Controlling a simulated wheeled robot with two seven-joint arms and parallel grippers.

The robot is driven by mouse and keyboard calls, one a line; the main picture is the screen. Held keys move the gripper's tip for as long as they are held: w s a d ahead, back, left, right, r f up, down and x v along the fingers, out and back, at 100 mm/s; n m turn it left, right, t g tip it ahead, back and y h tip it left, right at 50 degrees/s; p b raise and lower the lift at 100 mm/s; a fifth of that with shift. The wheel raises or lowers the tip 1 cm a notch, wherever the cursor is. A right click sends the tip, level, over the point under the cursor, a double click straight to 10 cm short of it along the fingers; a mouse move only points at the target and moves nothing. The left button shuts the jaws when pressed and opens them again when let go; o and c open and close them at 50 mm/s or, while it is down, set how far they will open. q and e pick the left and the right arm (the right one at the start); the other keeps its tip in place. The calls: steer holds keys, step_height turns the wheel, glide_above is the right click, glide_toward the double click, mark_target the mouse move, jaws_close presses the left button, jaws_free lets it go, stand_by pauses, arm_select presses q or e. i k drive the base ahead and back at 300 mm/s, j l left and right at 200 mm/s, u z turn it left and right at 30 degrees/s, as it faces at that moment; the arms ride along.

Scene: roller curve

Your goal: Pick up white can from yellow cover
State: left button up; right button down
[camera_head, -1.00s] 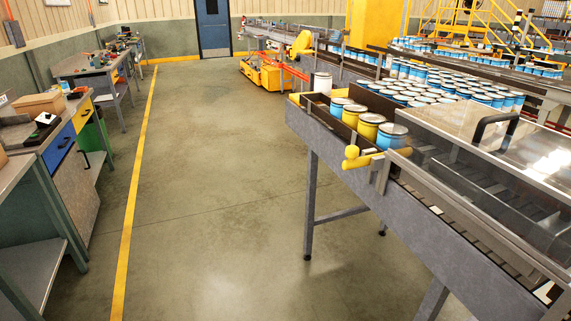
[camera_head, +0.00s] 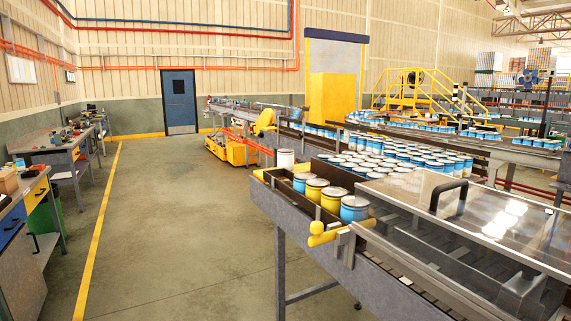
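A white can (camera_head: 285,159) stands at the far end of the near conveyor, close to its left side. A yellow edge piece (camera_head: 259,174), which may be the yellow cover, shows just in front of it at the conveyor's corner. I cannot tell whether the can rests on that piece or behind it. Neither of my grippers is in view.
The near conveyor (camera_head: 300,228) holds blue cans (camera_head: 354,208) and yellow cans (camera_head: 331,199) in a row, with many blue cans (camera_head: 405,158) behind. A clear lid (camera_head: 470,215) covers its right part. Workbenches (camera_head: 50,160) line the left. The floor (camera_head: 180,230) between is clear.

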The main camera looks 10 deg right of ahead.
mark_target(284, 156)
steer(key=i+j+u, duration=0.25)
steer(key=i, duration=0.3)
steer(key=i+u, duration=0.3)
steer(key=i, duration=2.05)
steer(key=i+z, duration=0.25)
steer(key=i, duration=0.25)
steer(key=i+j+z, duration=0.2)
steer(key=i, duration=0.3)
steer(key=i+j+z, duration=0.25)
steer(key=i, duration=0.2)
steer(key=i+j+z, duration=0.2)
steer(key=i, duration=0.25)
